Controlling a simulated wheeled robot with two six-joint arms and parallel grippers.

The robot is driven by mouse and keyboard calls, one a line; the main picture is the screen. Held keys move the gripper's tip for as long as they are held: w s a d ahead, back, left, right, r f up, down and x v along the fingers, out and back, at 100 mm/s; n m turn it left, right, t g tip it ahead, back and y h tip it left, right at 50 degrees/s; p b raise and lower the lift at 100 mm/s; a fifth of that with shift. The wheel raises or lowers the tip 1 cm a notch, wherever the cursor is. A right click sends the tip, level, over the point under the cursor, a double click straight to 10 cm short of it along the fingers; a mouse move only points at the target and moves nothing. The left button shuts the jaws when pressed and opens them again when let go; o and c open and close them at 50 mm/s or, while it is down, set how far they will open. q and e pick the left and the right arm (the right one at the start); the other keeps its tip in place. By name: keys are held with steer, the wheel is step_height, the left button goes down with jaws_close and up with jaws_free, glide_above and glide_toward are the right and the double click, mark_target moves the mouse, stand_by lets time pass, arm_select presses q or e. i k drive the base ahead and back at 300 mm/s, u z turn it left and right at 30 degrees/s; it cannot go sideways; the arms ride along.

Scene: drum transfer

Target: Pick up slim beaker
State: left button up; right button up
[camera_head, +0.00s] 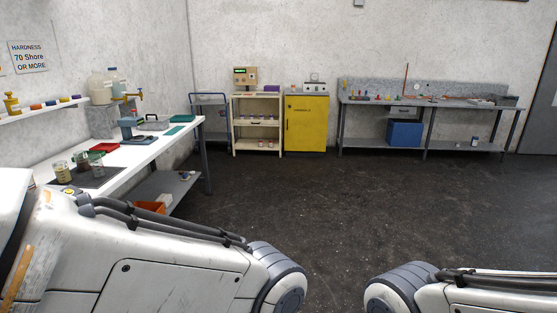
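Small glass-like containers stand on the white bench (150,151) at the left. One with yellowish contents (62,173) is nearest, and a greyish clear one (98,168) stands on a dark mat (96,180) to its right. A darker shape shows between them. I cannot tell for sure which is the slim beaker at this size. My two white arms cross the bottom of the view, one from each side. Neither gripper is in view.
Red (104,147) and green (180,130) trays, a blue-grey device (131,129) and large jugs (99,87) crowd the left bench. A yellow cabinet (305,125), cream shelf cart (257,125) and grey workbench (465,104) line the back wall. The dark floor is clear.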

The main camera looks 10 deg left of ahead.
mark_target(95, 160)
steer(key=u, duration=0.4)
steer(key=i, duration=1.9)
steer(key=u, duration=1.5)
steer(key=i, duration=1.65)
steer(key=u, duration=0.7)
